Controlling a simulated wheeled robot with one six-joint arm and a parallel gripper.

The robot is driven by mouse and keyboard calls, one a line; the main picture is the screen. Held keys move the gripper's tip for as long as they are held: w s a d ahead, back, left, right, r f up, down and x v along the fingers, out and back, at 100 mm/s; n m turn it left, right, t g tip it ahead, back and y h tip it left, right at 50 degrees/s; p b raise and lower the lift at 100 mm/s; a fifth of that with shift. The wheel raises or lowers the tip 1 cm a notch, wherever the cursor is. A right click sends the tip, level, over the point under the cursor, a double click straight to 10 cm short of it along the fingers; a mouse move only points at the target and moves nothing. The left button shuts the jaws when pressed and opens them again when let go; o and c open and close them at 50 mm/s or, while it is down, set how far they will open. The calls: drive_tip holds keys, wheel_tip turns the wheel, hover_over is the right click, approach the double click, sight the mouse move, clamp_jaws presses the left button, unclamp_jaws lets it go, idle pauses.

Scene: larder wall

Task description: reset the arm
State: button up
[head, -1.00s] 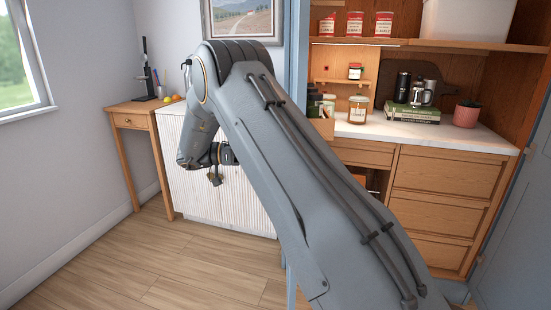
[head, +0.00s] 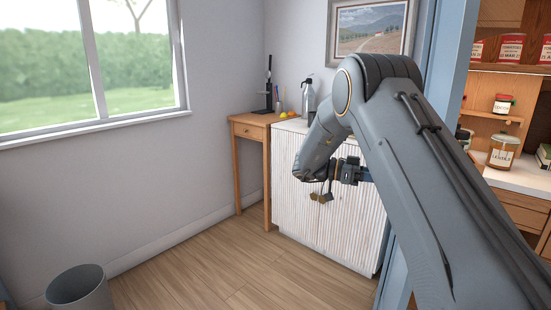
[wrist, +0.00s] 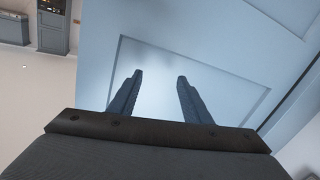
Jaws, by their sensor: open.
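My gripper (wrist: 159,98) is open and empty in the wrist view, its two dark fingers apart. Behind the fingers is a pale blue panelled surface (wrist: 215,60), and nothing is between them. In the head view my arm is folded, rising from the lower right and bending down at the elbow. My gripper end (head: 322,194) hangs in front of the white ribbed cabinet (head: 300,215). The fingers are small there and partly hidden by the wrist.
A wooden side table (head: 250,130) stands left of the cabinet. A grey bin (head: 76,288) is at lower left. A blue upright frame (head: 447,75) and larder shelves are at right. The floor (head: 215,268) between is clear.

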drive_tip(key=w+d+r+n+t, duration=0.3)
drive_tip(key=w+t, duration=0.4)
drive_tip(key=t, duration=0.1)
drive_tip(key=w+a+n+t+y+p, duration=0.2)
drive_tip(key=w+a+n+t+y, duration=0.3)
drive_tip(key=a+n+t+y, duration=0.45)
drive_tip(key=s+a+f+n+g+y+p, duration=0.1)
drive_tip(key=s+a+f+n+g+y, duration=0.3)
drive_tip(key=s, duration=0.7)
drive_tip(key=s+a+f+n+g+y+p, duration=0.15)
drive_tip(key=s+a+f+y, duration=0.35)
drive_tip(key=s, duration=0.6)
drive_tip(key=s+d+f+g+h, duration=0.1)
drive_tip(key=s+g, duration=0.2)
drive_tip(key=s, duration=0.7)
drive_tip(key=s+f+n+g, duration=0.1)
drive_tip(key=s+f+g, duration=0.1)
drive_tip(key=s, duration=0.8)
drive_tip(key=shift+s+d+f+n+g+h, duration=0.15)
drive_tip(key=shift+s+d+n+g+h, duration=0.2)
drive_tip(key=shift+g, duration=0.25)
